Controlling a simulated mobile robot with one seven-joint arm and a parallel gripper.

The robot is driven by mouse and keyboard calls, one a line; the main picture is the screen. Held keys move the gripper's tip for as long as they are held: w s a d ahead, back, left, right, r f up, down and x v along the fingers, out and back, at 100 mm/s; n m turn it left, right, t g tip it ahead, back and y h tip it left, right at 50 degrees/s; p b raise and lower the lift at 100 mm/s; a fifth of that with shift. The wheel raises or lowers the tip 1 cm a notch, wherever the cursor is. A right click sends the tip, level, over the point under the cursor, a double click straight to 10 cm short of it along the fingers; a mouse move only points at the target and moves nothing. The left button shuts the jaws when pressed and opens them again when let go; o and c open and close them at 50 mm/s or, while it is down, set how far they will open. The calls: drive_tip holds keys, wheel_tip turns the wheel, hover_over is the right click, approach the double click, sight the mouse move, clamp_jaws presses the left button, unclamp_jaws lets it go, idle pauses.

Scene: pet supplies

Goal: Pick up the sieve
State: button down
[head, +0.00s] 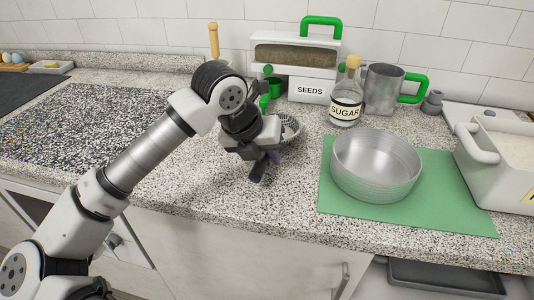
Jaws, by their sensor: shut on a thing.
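The sieve (293,131) shows as a grey, rounded mesh bowl just right of and behind my gripper, over the speckled counter. My gripper (264,166) points down near the front middle of the counter and is shut on the sieve. The gripper body hides the sieve's handle and the place of the grip. I cannot tell whether the sieve touches the counter.
A metal bowl (376,168) stands on a green mat (440,205) to the right. Behind are a sugar bottle (345,103), a metal mug (382,90) and a seed dispenser (295,56). A white bin (497,170) stands far right. The counter left of my gripper is clear.

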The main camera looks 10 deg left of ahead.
wheel_tip(320, 180, up, 20)
drive_tip(key=shift+f, duration=0.2)
drive_tip(key=s+d+f+b, duration=0.1)
drive_tip(key=s+d+b, duration=0.1)
drive_tip(key=d, duration=0.9)
drive_tip(key=s+d+b, duration=0.2)
drive_tip(key=s+d, duration=0.3)
drive_tip(key=d, duration=0.6)
drive_tip(key=shift+s+f, duration=0.15)
drive_tip(key=shift+f, duration=0.2)
idle(1.5)
